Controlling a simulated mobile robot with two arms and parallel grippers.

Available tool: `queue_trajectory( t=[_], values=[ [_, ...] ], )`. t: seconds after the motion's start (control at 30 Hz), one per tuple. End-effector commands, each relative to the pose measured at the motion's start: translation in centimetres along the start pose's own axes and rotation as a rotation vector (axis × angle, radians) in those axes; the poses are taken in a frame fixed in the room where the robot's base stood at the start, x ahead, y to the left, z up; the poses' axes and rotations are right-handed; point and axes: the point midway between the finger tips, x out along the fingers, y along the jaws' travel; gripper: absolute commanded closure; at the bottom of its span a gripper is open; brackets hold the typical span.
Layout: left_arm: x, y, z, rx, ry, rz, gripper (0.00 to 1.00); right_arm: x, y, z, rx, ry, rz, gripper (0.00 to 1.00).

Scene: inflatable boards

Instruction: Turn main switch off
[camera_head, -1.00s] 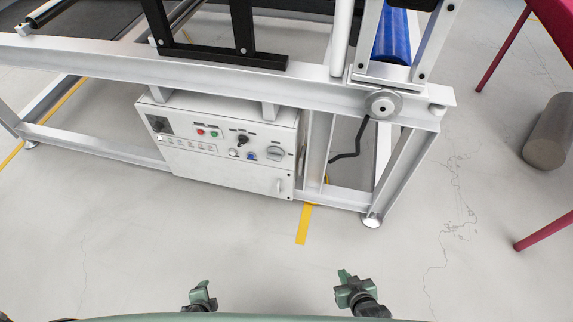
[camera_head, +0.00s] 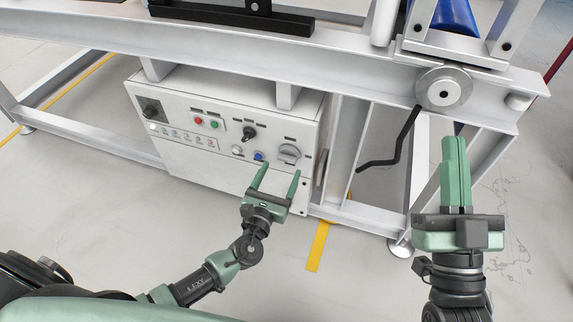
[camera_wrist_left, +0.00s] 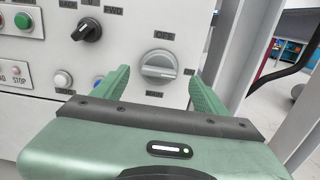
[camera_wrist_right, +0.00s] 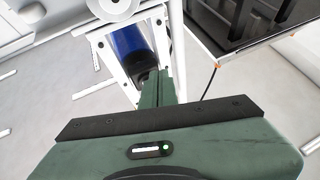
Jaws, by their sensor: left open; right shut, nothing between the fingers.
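The main switch (camera_head: 288,153) is a large grey rotary knob at the right of the white control box's front panel. In the left wrist view the switch (camera_wrist_left: 159,62) has a label reading OFF above it, and its grip bar lies roughly crosswise, slightly tilted. My left gripper (camera_head: 278,176) is open in front of the panel, just below the switch. In the left wrist view its two fingers stand on either side of the knob, and I cannot tell whether they touch it. My right gripper (camera_head: 455,150) is shut and empty, raised at the right in front of the frame.
The control box (camera_head: 210,175) also carries a black selector knob (camera_head: 249,132), red and green buttons (camera_head: 207,122), a blue button (camera_head: 258,156) and another black switch (camera_head: 150,110). A white steel frame (camera_head: 330,65) runs above it. The floor in front is mostly clear, with a yellow strip (camera_head: 318,246).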

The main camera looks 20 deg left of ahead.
Motion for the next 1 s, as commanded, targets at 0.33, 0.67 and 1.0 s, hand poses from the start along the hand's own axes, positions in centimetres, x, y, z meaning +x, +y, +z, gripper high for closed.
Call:
queue_trajectory(
  t=[0.33,0.67,1.0],
  values=[
    [4.0,0.1,-0.1,-0.001,0.002,0.001,0.27,-0.3,-0.3,-2.8,0.007,0.157,-0.006,1.0],
    [4.2,0.0,-0.1,-0.002,0.003,0.001,0.41,-0.3,-0.3,-3.0,0.007,0.166,-0.006,1.0],
    [4.2,0.0,-0.2,-0.008,0.003,0.0,0.9,-0.4,-0.3,-3.0,0.007,0.168,-0.006,1.0]
  ],
)
